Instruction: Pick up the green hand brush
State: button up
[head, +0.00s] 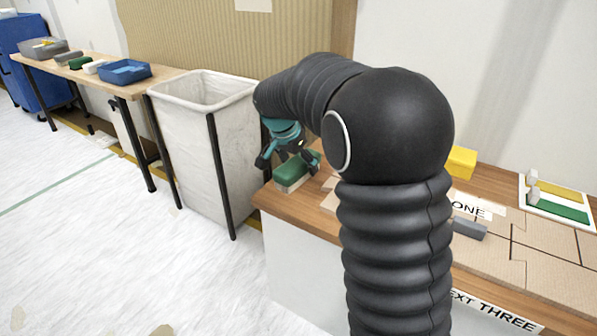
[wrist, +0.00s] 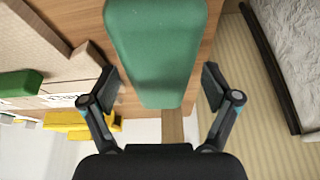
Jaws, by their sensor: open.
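The green hand brush (head: 298,168) lies at the left end of the wooden table, green back up with pale bristles under it. In the wrist view the green brush (wrist: 155,50) fills the upper middle. My gripper (head: 288,161) is just above the brush, pointing down. In the wrist view my gripper (wrist: 159,82) is open, with one finger on each side of the brush's width and a gap on both sides. Nothing is held. I cannot tell the exact height left between fingertips and brush.
A white-lined bin (head: 205,95) stands left of the wooden table (head: 262,197). Tan boards (head: 560,275), a yellow block (head: 461,162) and a grey block (head: 469,229) are on the right. A farther table holds a blue tray (head: 125,72). Floor at left is open.

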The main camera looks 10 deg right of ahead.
jog(key=shift+x, duration=1.15)
jog(key=c, duration=1.4)
jog(key=shift+r, duration=0.15)
jog(key=shift+r, duration=0.6)
jog(key=r, duration=0.2)
jog(key=r+p, duration=0.1)
jog(key=shift+s+d+r, duration=0.2)
jog(key=shift+s+d, duration=0.1)
jog(key=shift+d, duration=0.1)
jog(key=s+d+r, duration=0.4)
jog(key=d, duration=0.1)
jog(key=s+d+r+p, duration=0.1)
jog(key=s+d+r, duration=0.1)
jog(key=s+d, duration=0.1)
jog(key=shift+r, duration=0.1)
